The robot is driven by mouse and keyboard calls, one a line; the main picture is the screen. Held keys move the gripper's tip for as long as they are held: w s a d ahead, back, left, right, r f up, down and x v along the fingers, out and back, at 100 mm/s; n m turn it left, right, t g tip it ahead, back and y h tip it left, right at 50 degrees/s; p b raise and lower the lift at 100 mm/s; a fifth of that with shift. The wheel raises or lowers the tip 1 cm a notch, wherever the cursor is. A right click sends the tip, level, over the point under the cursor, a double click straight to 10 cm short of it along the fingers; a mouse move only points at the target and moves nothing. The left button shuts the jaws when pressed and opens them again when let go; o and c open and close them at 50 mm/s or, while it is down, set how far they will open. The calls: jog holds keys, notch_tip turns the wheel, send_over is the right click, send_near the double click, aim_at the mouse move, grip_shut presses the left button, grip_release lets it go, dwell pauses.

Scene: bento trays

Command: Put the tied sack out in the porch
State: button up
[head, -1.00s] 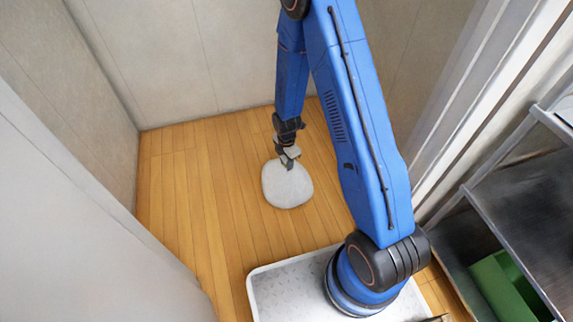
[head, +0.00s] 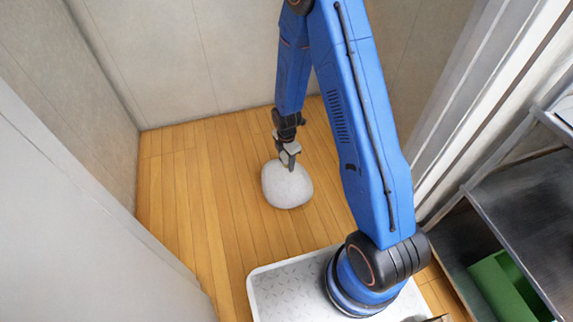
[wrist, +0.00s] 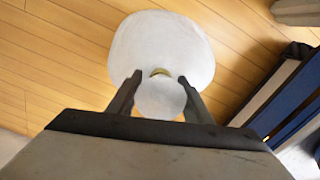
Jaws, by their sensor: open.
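The tied sack (head: 287,188) is a pale, rounded white bag sitting on the wooden floor of a small walled space. In the wrist view the sack (wrist: 160,40) shows a gathered top with a yellowish tie between my fingers. My gripper (head: 288,164) is directly over the sack's top, pointing down. In the wrist view my gripper (wrist: 158,83) is open, with one finger on each side of the knotted top. I cannot tell whether the fingers touch it.
Plain walls enclose the floor at the back and left. A pale wall or door panel (head: 80,220) stands at the near left. At the right is a metal shelf rack (head: 520,205) with a green bin (head: 500,285) low down. Bare wooden floor (head: 185,190) lies left of the sack.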

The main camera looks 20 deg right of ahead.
notch_tip(320, 180, up, 10)
dwell(0.5)
jog(key=s+d+r+m+t, duration=0.15)
jog(key=s+r+m, duration=0.35)
jog(key=r, duration=0.7)
jog(key=s+d+r+m+t, duration=0.1)
jog(key=s+d+r+m, duration=0.35)
jog(key=r, duration=0.85)
jog(key=s+r+m, duration=0.3)
jog(key=s+m, duration=0.1)
jog(key=s, duration=0.3)
jog(key=s+r+m+t, duration=0.1)
jog(key=s+r+m, duration=0.3)
jog(key=s, duration=0.3)
jog(key=s+d+r+m+t, duration=0.1)
jog(key=s+r+m, duration=0.2)
jog(key=s, duration=0.4)
jog(key=shift+s+r+m, duration=0.25)
jog(key=shift+r+m, duration=0.1)
jog(key=shift+m, duration=0.2)
